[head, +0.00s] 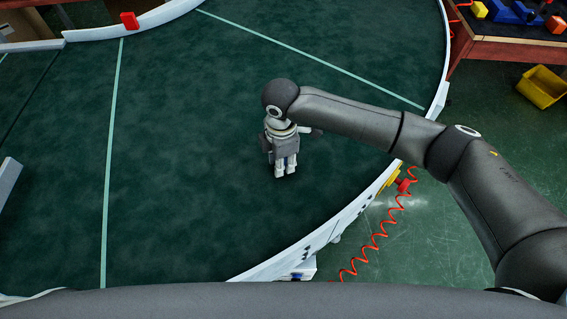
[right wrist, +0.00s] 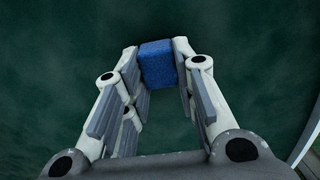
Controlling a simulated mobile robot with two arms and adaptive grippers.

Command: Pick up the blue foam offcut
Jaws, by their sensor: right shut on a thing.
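The blue foam offcut (right wrist: 157,64) is a small rough-surfaced block between the fingertips of my right gripper in the right wrist view. My right gripper (head: 284,172) points down over the dark green conveyor belt (head: 200,120) in the head view. Its fingers are shut on the offcut, one on each side. In the head view the offcut is mostly hidden by the gripper. I cannot tell whether it touches the belt. My left gripper is not in view.
A white guard rail (head: 310,240) curves along the belt's right edge. A red coiled cable (head: 378,238) hangs outside it. A table with coloured blocks (head: 510,25) and a yellow bin (head: 541,87) stand at the upper right. The belt around my gripper is clear.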

